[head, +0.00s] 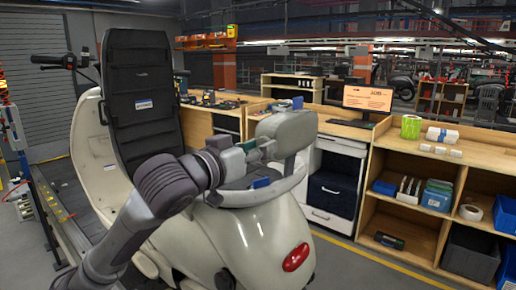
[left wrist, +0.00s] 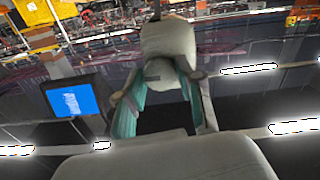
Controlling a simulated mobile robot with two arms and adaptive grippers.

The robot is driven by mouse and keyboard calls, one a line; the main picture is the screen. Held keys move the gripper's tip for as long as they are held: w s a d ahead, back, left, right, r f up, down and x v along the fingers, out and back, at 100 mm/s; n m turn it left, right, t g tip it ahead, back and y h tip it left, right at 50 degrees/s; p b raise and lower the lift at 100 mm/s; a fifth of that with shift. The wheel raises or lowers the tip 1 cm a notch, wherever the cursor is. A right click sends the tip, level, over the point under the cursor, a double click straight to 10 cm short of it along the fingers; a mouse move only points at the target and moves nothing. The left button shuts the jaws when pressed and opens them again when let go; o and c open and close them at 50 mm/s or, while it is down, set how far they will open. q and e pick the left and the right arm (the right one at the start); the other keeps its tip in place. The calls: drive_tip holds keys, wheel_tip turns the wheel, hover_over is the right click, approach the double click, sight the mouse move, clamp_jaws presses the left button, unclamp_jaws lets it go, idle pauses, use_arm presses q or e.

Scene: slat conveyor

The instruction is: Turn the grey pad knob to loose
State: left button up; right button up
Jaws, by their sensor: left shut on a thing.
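The grey pad (head: 292,128) is a rounded backrest at the rear of the cream scooter (head: 230,235). It also shows upside down in the left wrist view (left wrist: 168,38). The pad's grey knob (left wrist: 160,71) shows there as a rounded end between my fingers; in the head view it is hidden by my gripper. My left gripper (head: 262,151) comes in from the left and points at the side of the pad. Its teal-lined fingers (left wrist: 160,98) are shut on the knob, one on each side. Any mark for loose or tight is not readable. My right gripper is in neither view.
The scooter's black seat (head: 143,90) stands raised to the left of my arm. A grab rail (head: 262,192) runs below the pad. Wooden shelves (head: 415,175) with boxes stand at the right, beyond a strip of clear floor.

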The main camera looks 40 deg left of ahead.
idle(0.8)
use_arm(q)
drive_tip(key=o, duration=1.2)
drive_tip(key=shift+c, duration=0.2)
wheel_tip(320, 180, up, 10)
